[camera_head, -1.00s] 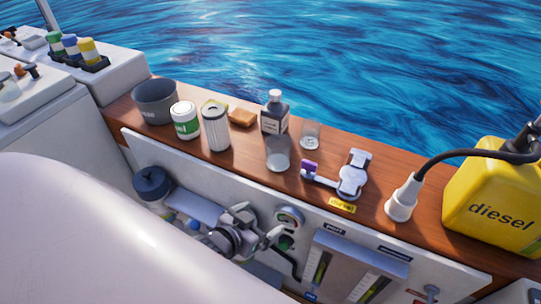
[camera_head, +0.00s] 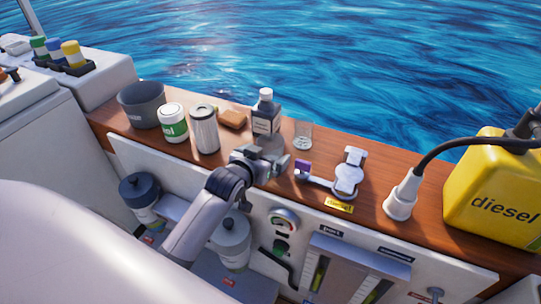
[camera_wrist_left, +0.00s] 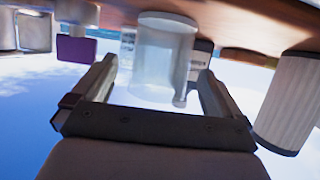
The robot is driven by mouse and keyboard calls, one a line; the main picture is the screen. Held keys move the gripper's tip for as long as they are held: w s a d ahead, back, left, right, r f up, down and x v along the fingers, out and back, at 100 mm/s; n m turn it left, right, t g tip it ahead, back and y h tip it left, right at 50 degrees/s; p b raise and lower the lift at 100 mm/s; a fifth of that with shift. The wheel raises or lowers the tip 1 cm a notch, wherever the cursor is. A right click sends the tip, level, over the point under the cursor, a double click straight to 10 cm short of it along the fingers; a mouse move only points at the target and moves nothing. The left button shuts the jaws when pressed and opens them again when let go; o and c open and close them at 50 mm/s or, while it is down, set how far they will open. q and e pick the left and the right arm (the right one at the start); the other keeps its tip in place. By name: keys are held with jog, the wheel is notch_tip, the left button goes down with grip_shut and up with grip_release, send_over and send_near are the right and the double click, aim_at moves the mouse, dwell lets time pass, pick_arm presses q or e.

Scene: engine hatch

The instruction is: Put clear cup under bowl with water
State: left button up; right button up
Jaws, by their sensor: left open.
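A clear cup (camera_head: 268,141) stands on the wooden ledge, partly hidden by my left gripper (camera_head: 262,165). My left gripper is open. In the left wrist view, which is upside down, the clear cup (camera_wrist_left: 165,50) is between the two open fingers (camera_wrist_left: 157,70), with gaps at its sides. A second, smaller clear glass (camera_head: 302,138) stands to its right. Below the ledge, in the hatch, are two canister-like units, one with a dark cap (camera_head: 138,190) and one pale (camera_head: 231,240) partly behind my arm. I cannot tell which bowl holds water. My right gripper is not in view.
A dark bottle (camera_head: 266,113) stands close behind the cup. A white ribbed filter (camera_head: 205,130), a green-white can (camera_head: 173,123) and a grey pot (camera_head: 141,103) stand to the left. A metal fitting (camera_head: 347,178), a white funnel-like piece (camera_head: 401,198) and a yellow diesel can (camera_head: 490,195) are to the right.

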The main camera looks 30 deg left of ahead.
aim_at(275, 147)
pick_arm(q)
jog(key=shift+x, duration=1.9)
jog(key=shift+r, duration=0.1)
jog(key=c, duration=1.1)
